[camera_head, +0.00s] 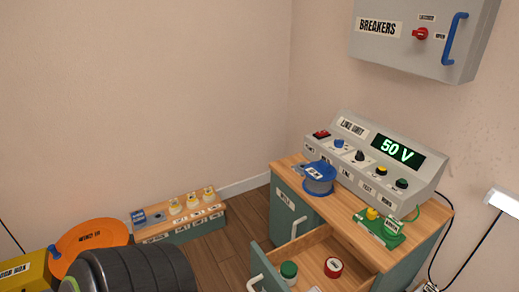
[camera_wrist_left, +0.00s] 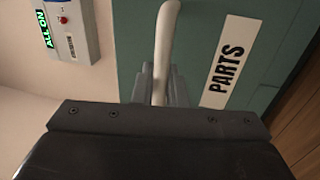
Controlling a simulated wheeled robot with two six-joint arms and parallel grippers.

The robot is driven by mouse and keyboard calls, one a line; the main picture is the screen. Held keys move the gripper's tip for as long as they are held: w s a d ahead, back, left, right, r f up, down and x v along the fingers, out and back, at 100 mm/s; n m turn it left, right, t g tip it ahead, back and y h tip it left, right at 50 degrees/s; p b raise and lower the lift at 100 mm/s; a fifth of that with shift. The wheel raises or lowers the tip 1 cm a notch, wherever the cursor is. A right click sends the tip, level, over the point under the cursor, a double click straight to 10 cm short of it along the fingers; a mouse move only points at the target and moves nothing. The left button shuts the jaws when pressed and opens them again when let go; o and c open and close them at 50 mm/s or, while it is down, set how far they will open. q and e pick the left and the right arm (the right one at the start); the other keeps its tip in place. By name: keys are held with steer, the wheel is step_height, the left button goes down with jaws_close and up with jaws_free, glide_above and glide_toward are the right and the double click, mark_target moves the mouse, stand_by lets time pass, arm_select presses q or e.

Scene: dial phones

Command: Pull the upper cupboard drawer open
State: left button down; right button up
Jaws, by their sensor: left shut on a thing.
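In the head view, the teal cupboard with a wooden top (camera_head: 285,165) stands at the right. A drawer (camera_head: 318,250) is pulled out of it, showing its wooden inside. A pale handle (camera_head: 298,226) shows at the cupboard front, and another (camera_head: 257,283) on the drawer front at the lower edge. In the left wrist view, my left gripper (camera_wrist_left: 160,88) is shut on a pale bar handle (camera_wrist_left: 166,35) of a teal front (camera_wrist_left: 215,40) labelled PARTS (camera_wrist_left: 226,62). Neither gripper is clear in the head view, and my right gripper does not show.
A green roll (camera_head: 289,270) and a red roll (camera_head: 333,267) lie in the open drawer. A breaker box (camera_head: 425,60) hangs above.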

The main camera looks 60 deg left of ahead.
arm_select(q)
steer(key=c, duration=1.5)
jaws_free()
steer(key=shift+c, duration=0.2)
steer(key=v, duration=1.7)
steer(key=shift+s, duration=0.25)
steer(key=shift+a, duration=0.1)
